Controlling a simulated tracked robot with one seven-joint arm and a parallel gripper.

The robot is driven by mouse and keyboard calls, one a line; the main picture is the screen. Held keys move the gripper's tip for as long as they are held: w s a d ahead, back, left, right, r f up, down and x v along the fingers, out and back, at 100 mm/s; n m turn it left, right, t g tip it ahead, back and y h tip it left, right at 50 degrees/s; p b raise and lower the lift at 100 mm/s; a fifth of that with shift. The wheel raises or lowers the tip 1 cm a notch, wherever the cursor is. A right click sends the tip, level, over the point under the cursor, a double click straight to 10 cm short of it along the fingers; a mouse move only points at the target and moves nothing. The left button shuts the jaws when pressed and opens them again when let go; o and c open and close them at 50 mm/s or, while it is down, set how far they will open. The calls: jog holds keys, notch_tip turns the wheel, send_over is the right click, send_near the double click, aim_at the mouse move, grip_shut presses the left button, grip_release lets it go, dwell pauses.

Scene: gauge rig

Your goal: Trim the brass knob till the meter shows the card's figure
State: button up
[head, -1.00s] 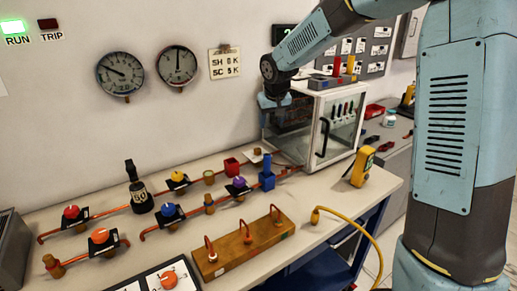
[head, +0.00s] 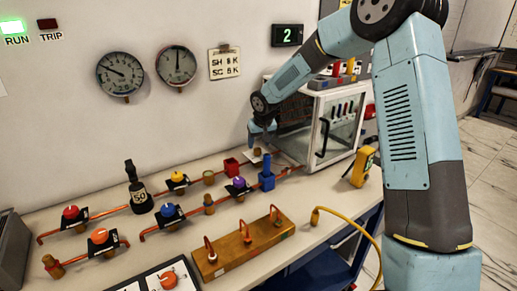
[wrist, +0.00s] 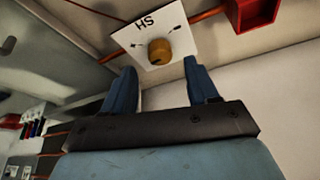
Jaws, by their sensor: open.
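The brass knob (wrist: 159,51) sits on a white plate (wrist: 147,32) marked SH, with a small arrow on each side, in the wrist view. My gripper (wrist: 160,78) is open, its two blue fingers pointing toward the knob, one to each side and apart from it. In the head view my gripper (head: 262,142) hangs low over the bench beside the glass-fronted cabinet and partly hides the plate. The meter (head: 287,36) on the wall shows a green 2. The card (head: 224,62) has an SH line and an SC line; its SH figure looks like 8, though blurred.
A red open box (head: 231,167) and a blue upright block (head: 267,173) stand close to the knob. The white cabinet (head: 318,125) stands just right of my gripper.

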aim_at(259, 149)
jog(key=shift+x, duration=2.05)
jog(key=c, duration=1)
jog(key=shift+d, duration=0.15)
jog(key=shift+c, duration=0.2)
jog(key=shift+n, duration=0.3)
jog(key=n+y, duration=0.1)
jog(key=n, duration=0.3)
jog(key=shift+w+d+g, duration=0.1)
jog(key=shift+d+g, duration=0.05)
jog(key=shift+g, duration=0.25)
jog(key=shift+w+d+n+g+y, duration=0.1)
jog(key=shift+n+g+y, duration=0.45)
jog(key=shift+n, duration=1.05)
